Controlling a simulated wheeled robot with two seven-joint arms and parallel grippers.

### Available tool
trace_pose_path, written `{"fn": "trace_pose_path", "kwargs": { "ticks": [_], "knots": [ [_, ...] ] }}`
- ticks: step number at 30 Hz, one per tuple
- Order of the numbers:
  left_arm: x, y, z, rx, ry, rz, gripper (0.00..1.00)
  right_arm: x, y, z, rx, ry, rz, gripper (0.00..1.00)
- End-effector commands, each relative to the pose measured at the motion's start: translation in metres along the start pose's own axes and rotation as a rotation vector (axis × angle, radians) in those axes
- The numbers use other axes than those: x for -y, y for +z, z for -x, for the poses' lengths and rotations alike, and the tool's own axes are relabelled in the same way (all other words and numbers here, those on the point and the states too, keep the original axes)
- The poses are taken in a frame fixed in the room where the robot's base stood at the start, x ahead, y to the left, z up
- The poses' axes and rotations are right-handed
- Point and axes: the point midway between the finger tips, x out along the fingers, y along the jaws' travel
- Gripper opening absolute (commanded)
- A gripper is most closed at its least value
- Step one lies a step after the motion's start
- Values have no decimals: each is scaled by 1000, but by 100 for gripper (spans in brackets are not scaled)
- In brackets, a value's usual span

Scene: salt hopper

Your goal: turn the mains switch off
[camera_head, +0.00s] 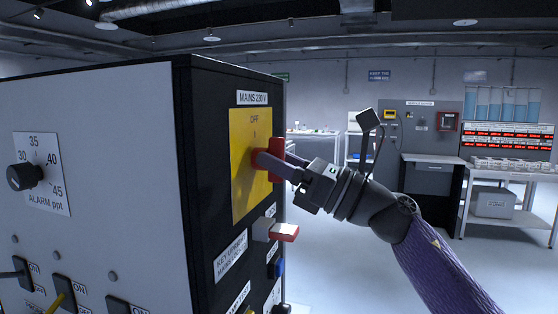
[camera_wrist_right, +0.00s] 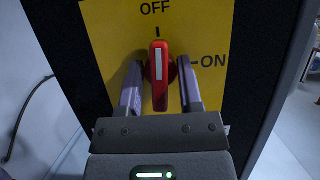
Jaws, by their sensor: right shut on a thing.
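The mains switch is a red handle (camera_head: 275,158) on a yellow plate (camera_head: 240,190) marked OFF, under the label MAINS 230 V, on the black side of a cabinet. In the right wrist view the handle (camera_wrist_right: 160,66) has a white stripe and stands upright, lined up with the mark under OFF. ON is printed to its right on the plate (camera_wrist_right: 108,22). My right gripper (camera_head: 282,166) is shut on the handle, with one finger on each side in the right wrist view (camera_wrist_right: 160,90). My left gripper is not in view.
Below the switch, a red-ended part (camera_head: 285,232) and a blue part (camera_head: 279,268) stick out from the cabinet. The white front carries an alarm knob (camera_head: 24,176) and toggles. Benches and shelves stand at the back right. The floor between is clear.

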Motion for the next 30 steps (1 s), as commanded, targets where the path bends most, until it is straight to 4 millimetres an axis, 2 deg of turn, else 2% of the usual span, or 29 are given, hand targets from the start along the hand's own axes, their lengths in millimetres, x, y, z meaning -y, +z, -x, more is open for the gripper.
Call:
{"fn": "trace_pose_path", "kwargs": {
  "ticks": [13, 14, 15, 23, 26, 30],
  "knots": [
    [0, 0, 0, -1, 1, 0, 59, 0, 3, 0, 6, -2, 3, 0],
    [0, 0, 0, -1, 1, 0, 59, 0, 3, 0, 6, -2, 3, 52],
    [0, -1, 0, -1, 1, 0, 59, 0, 3, 0, 6, -2, 3, 56],
    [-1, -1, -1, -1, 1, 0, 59, 1, 1, 4, 3, -2, 2, 56],
    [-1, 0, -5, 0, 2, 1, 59, 2, -1, 24, 1, -5, 3, 56],
    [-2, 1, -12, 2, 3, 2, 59, 1, -2, 61, 1, -5, 2, 56]
  ]
}}
